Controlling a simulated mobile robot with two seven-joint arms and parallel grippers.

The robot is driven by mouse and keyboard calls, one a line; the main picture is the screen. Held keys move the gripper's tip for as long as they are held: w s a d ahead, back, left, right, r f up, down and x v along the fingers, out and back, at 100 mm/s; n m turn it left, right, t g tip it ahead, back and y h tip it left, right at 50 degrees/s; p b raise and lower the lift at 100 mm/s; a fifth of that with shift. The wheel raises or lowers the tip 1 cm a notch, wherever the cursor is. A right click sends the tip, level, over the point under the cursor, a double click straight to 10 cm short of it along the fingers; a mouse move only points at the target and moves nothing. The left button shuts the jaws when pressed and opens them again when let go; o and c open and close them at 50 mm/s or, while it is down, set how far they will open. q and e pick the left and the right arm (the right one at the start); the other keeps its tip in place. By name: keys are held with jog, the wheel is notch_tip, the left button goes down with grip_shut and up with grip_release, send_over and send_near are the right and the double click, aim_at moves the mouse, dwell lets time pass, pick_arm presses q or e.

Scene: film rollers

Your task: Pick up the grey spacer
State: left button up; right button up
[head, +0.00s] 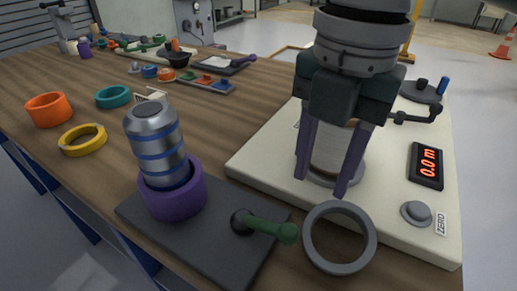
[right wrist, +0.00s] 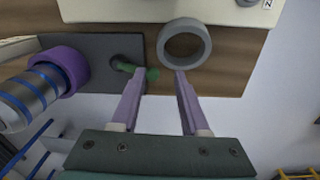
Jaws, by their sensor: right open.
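The grey spacer (head: 340,268) is a plain ring lying on the wooden table, between the dark plate and the front edge of the white machine base. In the right wrist view the spacer (right wrist: 184,64) lies just beyond the fingertips, nearer the right one. My right gripper (head: 321,187) is open and empty, its purple fingers pointing down. In the head view it hangs in front of the machine's roller, partly hiding it. The right gripper (right wrist: 158,72) is apart from the spacer. My left gripper is not in view.
A purple ring (head: 177,207) around a blue-banded metal cylinder (head: 158,140) stands on the dark plate (head: 225,262), beside a green-handled lever (head: 270,229). Orange (head: 48,110), teal (head: 113,97) and yellow (head: 83,140) rings lie at left. The white base (head: 265,155) carries a red display (head: 427,163).

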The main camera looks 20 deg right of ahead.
aim_at(313, 216)
jog(key=shift+w+d+f, duration=0.2)
jog(key=shift+w+f, duration=0.25)
jog(key=shift+f, duration=0.2)
jog(key=shift+w+f+b, duration=0.1)
jog(key=shift+f+b, duration=0.15)
jog(key=shift+b, duration=0.15)
notch_tip(313, 216, down, 4)
jog(key=shift+d+f+b, duration=0.1)
jog(key=shift+b, duration=0.25)
jog(key=shift+n, duration=0.3)
jog(key=f+b, duration=0.1)
jog(key=f, duration=0.4)
jog(key=shift+d, duration=0.2)
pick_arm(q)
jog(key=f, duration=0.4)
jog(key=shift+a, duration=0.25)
pick_arm(e)
jog(key=shift+c, duration=0.2)
jog(key=c, duration=0.6)
grip_shut()
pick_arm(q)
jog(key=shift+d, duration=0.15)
